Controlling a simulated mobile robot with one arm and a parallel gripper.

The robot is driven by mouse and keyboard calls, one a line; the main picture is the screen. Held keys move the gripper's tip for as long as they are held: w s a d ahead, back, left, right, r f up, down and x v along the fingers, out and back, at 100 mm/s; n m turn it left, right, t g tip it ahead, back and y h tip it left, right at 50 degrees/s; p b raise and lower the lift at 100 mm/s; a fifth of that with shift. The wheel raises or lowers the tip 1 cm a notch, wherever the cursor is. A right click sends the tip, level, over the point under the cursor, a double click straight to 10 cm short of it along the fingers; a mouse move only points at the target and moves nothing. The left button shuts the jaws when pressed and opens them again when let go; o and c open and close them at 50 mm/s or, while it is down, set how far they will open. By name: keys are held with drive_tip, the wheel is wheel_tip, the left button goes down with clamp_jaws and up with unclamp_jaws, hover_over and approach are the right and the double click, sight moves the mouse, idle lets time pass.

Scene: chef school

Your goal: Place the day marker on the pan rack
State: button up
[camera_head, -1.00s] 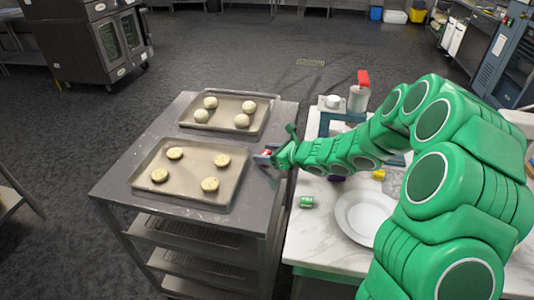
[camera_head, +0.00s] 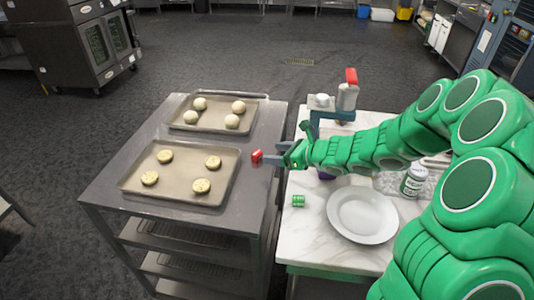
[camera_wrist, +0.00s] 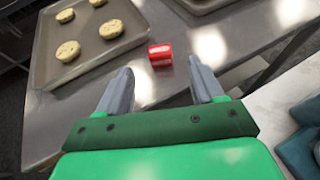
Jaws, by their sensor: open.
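A small red marker (camera_head: 257,156) with pale markings lies on the grey metal top of the pan rack (camera_head: 255,190), near its right edge. It also shows in the wrist view (camera_wrist: 160,55), just beyond the fingertips and apart from them. My gripper (camera_head: 274,159) is over the right edge of the rack, open and empty, with its fingers pointing at the red marker. The wrist view shows both fingers (camera_wrist: 160,68) spread wide. A similar small green piece (camera_head: 298,201) stands on the marble counter. Which one the task calls the day marker is not labelled legibly.
Two trays, the near one with cookies (camera_head: 180,178) and the far one with dough balls (camera_head: 214,124), cover much of the rack top. A narrow gap separates rack and counter.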

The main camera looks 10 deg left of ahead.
drive_tip(key=shift+v, duration=2.05)
drive_tip(key=shift+s, duration=0.1)
drive_tip(key=s+a+r+n+g+h, duration=0.1)
drive_tip(key=s+r+n+g, duration=0.25)
drive_tip(key=s+n, duration=0.5)
drive_tip(key=s+r+n+g+h, duration=0.15)
drive_tip(key=s+r+n, duration=0.35)
drive_tip(key=s, duration=0.6)
drive_tip(key=s+d+n+g+h, duration=0.1)
drive_tip(key=s+d+n+h, duration=0.8)
drive_tip(key=s+d, duration=1.1)
drive_tip(key=shift+s+d+r+g+h, duration=0.2)
drive_tip(key=shift+s+d+g+h, duration=0.15)
drive_tip(key=shift+d+h, duration=0.35)
